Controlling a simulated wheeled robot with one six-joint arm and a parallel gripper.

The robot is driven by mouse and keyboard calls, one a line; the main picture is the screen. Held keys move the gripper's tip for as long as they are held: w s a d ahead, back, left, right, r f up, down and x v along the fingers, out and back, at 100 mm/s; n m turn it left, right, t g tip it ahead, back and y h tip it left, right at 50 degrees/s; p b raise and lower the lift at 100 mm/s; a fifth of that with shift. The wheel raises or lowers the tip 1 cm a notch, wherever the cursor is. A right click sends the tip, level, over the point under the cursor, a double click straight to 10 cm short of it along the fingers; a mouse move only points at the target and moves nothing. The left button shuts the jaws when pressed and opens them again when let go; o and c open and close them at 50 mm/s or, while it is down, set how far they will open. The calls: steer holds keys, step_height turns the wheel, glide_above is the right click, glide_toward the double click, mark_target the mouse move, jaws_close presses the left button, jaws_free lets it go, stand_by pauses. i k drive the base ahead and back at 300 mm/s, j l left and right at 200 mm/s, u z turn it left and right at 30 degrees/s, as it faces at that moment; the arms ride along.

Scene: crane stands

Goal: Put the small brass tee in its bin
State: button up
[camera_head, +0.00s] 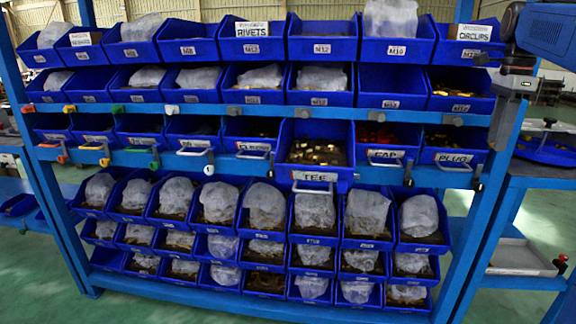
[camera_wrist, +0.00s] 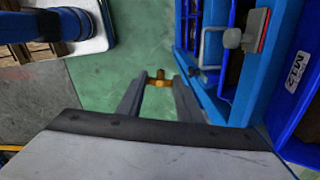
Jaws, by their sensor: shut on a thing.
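The small brass tee (camera_wrist: 157,82) is held between the two fingertips of my gripper (camera_wrist: 160,80) in the wrist view, above the green floor and left of the blue rack. In the head view my arm reaches in at the upper right; the tee is not clearly visible there. The bin labelled TEE (camera_head: 343,178) is pulled out from the middle row of the rack, its open top showing brass pieces inside.
The blue rack (camera_head: 455,230) holds several rows of bins. The PLUG bin (camera_head: 455,157) and CAP bin (camera_head: 386,153) are to the right of TEE. A handle (camera_wrist: 205,45) and a grey knob (camera_wrist: 232,38) stick out from the rack near my gripper. A blue side shelf (camera_head: 545,170) stands right.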

mark_target(332, 163)
steer(key=j+u, duration=0.25)
steer(key=j, duration=1)
steer(key=i+l+u, duration=0.15)
steer(key=i+l, duration=0.05)
